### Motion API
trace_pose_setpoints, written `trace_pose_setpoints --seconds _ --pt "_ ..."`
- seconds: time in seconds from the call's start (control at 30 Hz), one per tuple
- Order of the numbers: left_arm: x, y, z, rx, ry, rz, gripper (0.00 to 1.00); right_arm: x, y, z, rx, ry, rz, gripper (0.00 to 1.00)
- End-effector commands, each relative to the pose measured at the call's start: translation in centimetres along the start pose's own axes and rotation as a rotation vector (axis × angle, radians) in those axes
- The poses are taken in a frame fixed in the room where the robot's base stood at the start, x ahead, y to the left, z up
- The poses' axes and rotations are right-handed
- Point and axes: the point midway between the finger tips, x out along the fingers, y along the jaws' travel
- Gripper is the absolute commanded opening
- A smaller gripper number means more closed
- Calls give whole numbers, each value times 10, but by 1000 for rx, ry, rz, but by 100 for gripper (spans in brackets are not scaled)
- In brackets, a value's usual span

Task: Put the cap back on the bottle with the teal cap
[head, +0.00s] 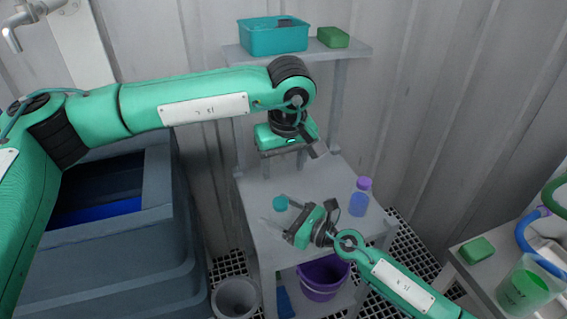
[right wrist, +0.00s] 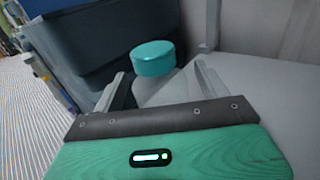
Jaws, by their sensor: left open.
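The teal cap (head: 280,202) shows near the left edge of the small grey table, and in the right wrist view it sits at the top of a pale, see-through bottle (right wrist: 158,92). Whether it is screwed down cannot be told. My right gripper (head: 272,228) reaches in low from the right, beside the bottle. In the right wrist view its two fingers (right wrist: 160,88) stand on either side of the bottle body; whether they press on it is unclear. My left gripper (head: 290,165) is open, pointing down above the back of the table, apart from the cap.
A blue bottle with a purple cap (head: 360,196) stands on the right of the table (head: 258,185). A shelf above holds a teal tub (head: 273,38) and green sponge (head: 333,37). A purple bucket (head: 322,278) is below. A dark blue tank (head: 185,225) stands left.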

Motion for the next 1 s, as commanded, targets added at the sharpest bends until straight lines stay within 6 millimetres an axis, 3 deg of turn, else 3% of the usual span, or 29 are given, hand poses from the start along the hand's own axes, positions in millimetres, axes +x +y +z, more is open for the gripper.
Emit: trace_pose_setpoints --seconds 0.27,0.7,1.0 --pt "4 0 1 0 0 0 59 -16 0 -2 0 1 -1 76" --pt "32 0 5 0 0 0 59 -108 0 -5 0 3 -1 76" --pt "40 0 6 0 0 0 59 -137 0 -1 1 0 0 76"
